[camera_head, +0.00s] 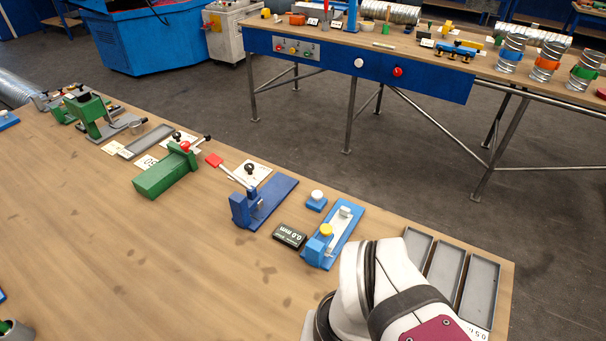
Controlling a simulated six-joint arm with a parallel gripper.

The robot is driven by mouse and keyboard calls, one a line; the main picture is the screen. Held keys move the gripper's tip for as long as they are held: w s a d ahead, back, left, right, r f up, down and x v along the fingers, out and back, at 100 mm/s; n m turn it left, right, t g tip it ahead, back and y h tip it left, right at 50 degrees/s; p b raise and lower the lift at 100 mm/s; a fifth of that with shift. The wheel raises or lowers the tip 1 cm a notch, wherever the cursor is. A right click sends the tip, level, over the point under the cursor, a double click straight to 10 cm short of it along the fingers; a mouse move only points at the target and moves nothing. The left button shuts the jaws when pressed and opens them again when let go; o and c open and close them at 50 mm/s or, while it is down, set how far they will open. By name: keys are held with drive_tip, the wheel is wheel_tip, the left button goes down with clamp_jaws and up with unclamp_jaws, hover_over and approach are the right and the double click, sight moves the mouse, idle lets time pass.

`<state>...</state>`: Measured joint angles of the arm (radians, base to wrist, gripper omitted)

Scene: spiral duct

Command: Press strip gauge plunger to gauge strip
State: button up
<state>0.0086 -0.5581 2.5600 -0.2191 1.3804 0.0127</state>
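A blue gauge (346,234) stands on the wooden bench near its far edge, at the right of centre. It has a flat blue base, a blue block at its near end and a small whitish part toward the far end. A black display box (289,236) reading 0.0 mm lies just left of the gauge. I cannot make out a strip in the gauge. My white arm shows at the bottom right, close to the gauge. My gripper is not in view.
Grey trays (446,271) lie right of the gauge, partly behind my arm. A white button on a blue base (316,201) stands just beyond the display. A blue lever device (265,204) with a red handle and a green fixture (165,176) stand left. The near bench is mostly clear.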

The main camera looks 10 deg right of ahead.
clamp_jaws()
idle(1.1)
